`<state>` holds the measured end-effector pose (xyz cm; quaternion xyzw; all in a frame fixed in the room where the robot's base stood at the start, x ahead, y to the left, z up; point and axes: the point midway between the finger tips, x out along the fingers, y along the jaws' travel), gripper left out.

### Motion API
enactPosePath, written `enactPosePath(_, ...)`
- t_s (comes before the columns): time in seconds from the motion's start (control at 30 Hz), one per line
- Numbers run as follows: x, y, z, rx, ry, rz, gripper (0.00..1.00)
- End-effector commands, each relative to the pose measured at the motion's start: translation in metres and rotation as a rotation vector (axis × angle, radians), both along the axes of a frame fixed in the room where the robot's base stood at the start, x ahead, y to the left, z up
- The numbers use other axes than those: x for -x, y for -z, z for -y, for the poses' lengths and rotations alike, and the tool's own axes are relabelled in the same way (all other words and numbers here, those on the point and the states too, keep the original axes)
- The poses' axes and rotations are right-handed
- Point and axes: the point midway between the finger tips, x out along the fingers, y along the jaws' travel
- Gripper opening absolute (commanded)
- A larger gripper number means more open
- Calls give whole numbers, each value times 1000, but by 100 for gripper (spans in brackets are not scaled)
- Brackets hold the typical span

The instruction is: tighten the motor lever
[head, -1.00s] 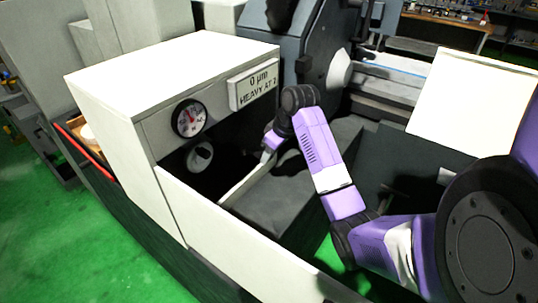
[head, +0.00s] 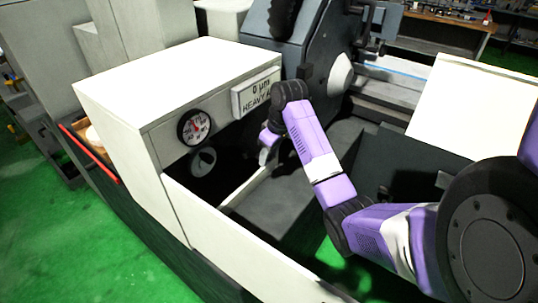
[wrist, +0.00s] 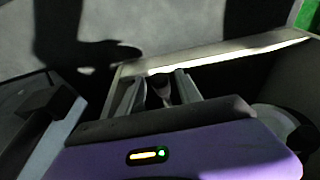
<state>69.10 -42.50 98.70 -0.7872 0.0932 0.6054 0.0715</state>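My gripper (head: 263,157) hangs over the front recess of the white grinder, right of a dark round part with a pale face (head: 203,162), perhaps the motor. In the wrist view my gripper (wrist: 161,88) shows two pale fingers standing apart. A small dark and pale shape shows in the gap between them; I cannot tell whether it is the motor lever or whether the fingers touch it. No lever can be clearly made out in the head view, where the recess is in deep shadow.
A white front wall (head: 225,245) bounds the recess. A pale-edged partition (wrist: 220,56) runs just beyond the fingers. A white panel (head: 470,105) stands at right.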

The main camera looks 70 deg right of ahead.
Motion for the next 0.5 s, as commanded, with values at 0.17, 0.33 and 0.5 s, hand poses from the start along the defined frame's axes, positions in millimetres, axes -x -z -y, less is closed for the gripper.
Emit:
enactPosePath(0.17,0,0,0,0,0,0,44)
enactPosePath(0.33,1,-2,0,0,0,0,44)
enactPosePath(0.5,4,-19,0,3,0,3,44)
